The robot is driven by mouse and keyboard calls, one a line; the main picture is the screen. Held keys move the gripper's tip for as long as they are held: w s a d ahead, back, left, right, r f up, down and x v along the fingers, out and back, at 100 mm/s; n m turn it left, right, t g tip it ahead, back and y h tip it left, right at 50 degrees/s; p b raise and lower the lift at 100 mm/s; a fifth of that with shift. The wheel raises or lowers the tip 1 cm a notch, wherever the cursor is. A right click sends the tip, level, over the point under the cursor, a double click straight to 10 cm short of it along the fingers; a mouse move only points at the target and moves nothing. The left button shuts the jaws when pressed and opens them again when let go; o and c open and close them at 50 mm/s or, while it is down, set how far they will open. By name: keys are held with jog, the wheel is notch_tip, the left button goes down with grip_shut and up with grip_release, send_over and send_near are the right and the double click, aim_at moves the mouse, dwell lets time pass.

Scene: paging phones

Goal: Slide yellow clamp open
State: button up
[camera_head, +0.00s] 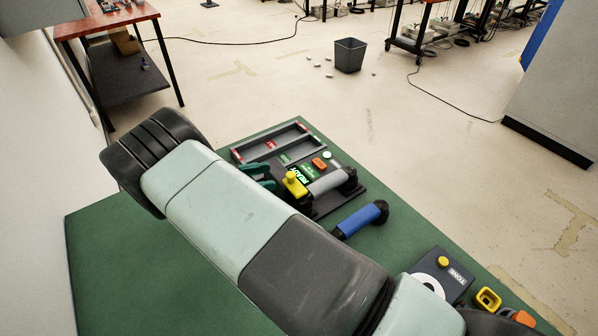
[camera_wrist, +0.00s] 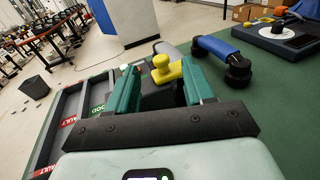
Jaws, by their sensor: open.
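The yellow clamp (camera_head: 295,184) has a rounded knob on top and stands at the near side of a dark panel with a grey handset. In the wrist view the yellow clamp (camera_wrist: 166,70) appears between my two green fingertips, just beyond them. My gripper (camera_head: 265,177) is open and empty, close to the left of the clamp in the head view. In the wrist view my gripper (camera_wrist: 160,82) has clear space between its fingers. I cannot tell whether a finger touches the clamp. My arm hides part of the panel and table.
A grey handset (camera_head: 328,182) lies right beside the clamp. A blue handset (camera_head: 362,218) lies farther right on the green table (camera_head: 120,250). A dark tone box (camera_head: 443,274) and a yellow square ring (camera_head: 487,300) are at lower right. A divided tray (camera_head: 272,140) lies behind.

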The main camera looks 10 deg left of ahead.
aim_at(295, 183)
jog(key=w+d+f+n+t, duration=0.1)
jog(key=w+d, duration=0.3)
jog(key=d, duration=0.4)
jog(key=shift+w+d+f, duration=0.2)
jog(key=shift+w+f, duration=0.05)
jog(key=shift+f, duration=0.2)
grip_shut()
